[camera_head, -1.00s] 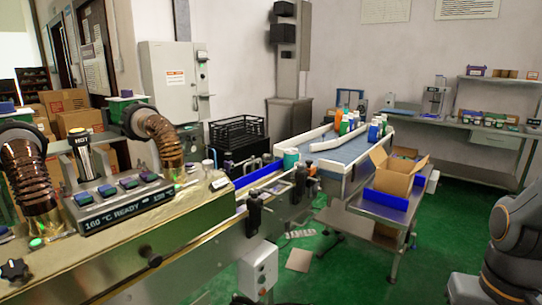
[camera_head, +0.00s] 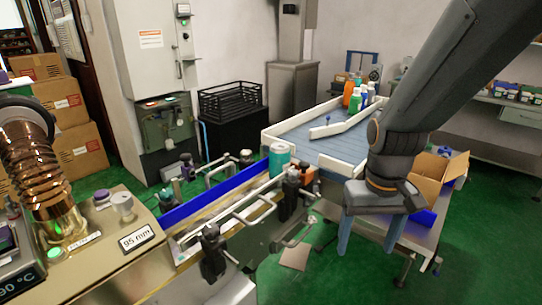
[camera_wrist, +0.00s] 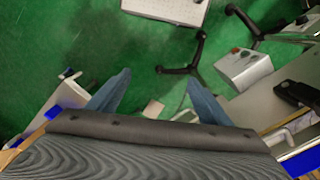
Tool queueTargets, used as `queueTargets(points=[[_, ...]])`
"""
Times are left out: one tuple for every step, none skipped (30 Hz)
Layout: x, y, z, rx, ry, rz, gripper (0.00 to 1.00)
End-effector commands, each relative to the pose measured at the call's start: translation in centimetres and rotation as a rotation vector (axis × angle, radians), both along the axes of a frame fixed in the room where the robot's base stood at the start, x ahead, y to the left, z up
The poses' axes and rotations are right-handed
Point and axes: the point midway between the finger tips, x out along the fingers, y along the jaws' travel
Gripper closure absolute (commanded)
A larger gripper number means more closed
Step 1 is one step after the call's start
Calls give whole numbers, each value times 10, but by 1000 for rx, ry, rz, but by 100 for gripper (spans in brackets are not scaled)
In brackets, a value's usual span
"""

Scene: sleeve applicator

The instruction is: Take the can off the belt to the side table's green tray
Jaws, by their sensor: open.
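A teal can (camera_head: 279,160) stands upright on the belt between the guide rails, just before the wider grey-blue conveyor, in the head view. My gripper (camera_head: 368,240) is open and empty, its two blue fingers pointing down. It hangs to the right of the can and apart from it, in front of the side table. The fingers also show spread in the wrist view (camera_wrist: 157,95), over green floor. The side table (camera_head: 412,252) is partly hidden behind my arm.
An open cardboard box (camera_head: 430,178) and a blue tray (camera_head: 424,218) are on the side table. Several bottles (camera_head: 358,98) stand on the far conveyor. Black clamps (camera_head: 291,186) and rails line the belt near the can. The floor in front is mostly clear.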

Motion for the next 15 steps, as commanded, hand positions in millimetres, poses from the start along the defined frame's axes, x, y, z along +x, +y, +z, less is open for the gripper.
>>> queueTargets(points=[[24, 8, 16, 0, -3, 41, 28], [40, 13, 24, 0, -4, 69, 28], [62, 22, 36, -1, -7, 110, 28], [79, 30, 44, -1, -7, 144, 28], [95, 38, 53, -1, -8, 177, 28], [117, 50, 63, -1, -7, 223, 28], [133, 60, 71, -1, -9, 256, 28], [148, 69, 78, -2, -10, 289, 28], [166, 81, 86, -2, -10, 330, 28], [178, 90, 91, -3, -9, 359, 28], [189, 98, 96, -3, -11, 384, 28], [203, 109, 102, -4, -10, 419, 28], [213, 117, 106, -4, -9, 443, 28], [223, 125, 110, -4, -8, 469, 28], [235, 137, 115, -4, -6, 502, 28]])
